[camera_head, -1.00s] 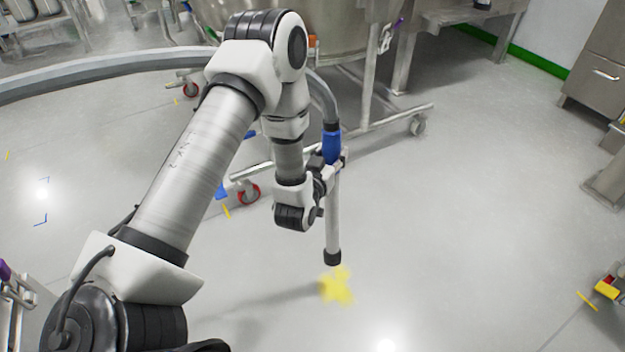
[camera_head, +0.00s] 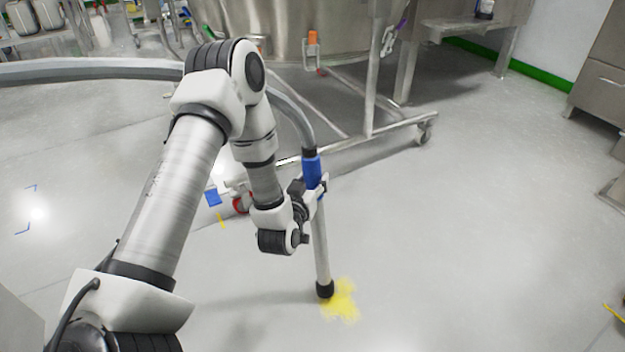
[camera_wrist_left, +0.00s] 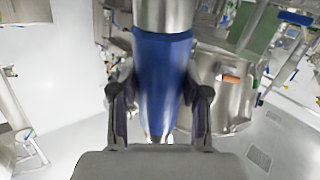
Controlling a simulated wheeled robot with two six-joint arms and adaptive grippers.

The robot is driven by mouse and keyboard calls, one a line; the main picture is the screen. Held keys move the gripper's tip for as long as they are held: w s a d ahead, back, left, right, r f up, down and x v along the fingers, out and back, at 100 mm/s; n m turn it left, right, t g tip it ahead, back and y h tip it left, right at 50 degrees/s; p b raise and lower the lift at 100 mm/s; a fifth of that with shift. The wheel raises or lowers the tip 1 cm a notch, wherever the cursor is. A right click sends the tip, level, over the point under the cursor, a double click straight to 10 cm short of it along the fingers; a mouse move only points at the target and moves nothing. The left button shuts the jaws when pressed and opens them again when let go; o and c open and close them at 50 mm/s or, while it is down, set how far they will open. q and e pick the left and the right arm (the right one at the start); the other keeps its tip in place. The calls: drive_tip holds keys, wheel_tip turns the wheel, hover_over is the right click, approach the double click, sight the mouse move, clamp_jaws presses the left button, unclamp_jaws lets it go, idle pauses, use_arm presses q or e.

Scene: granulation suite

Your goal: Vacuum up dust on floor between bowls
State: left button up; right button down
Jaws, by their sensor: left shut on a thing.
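My left gripper (camera_head: 316,189) is shut on the vacuum wand, around its blue grip (camera_head: 312,172). The blue grip also fills the middle of the left wrist view (camera_wrist_left: 161,75), between the two fingers (camera_wrist_left: 158,105). The wand's pale tube (camera_head: 321,245) slants down to a black nozzle (camera_head: 325,289). The nozzle is at the left edge of a patch of yellow dust (camera_head: 342,302) on the floor; whether it touches the floor I cannot tell. A grey hose (camera_head: 90,70) runs from the grip's top behind my arm to the left. My right gripper is not in view.
A large steel bowl (camera_head: 290,35) stands on a wheeled frame (camera_head: 385,143) behind the wand, with a caster (camera_head: 424,132) at right. A steel cabinet (camera_head: 600,90) is at far right. The floor right of the dust is open.

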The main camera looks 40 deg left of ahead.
use_arm(q)
drive_tip(key=shift+f, duration=0.45)
drive_tip(key=shift+r, duration=0.1)
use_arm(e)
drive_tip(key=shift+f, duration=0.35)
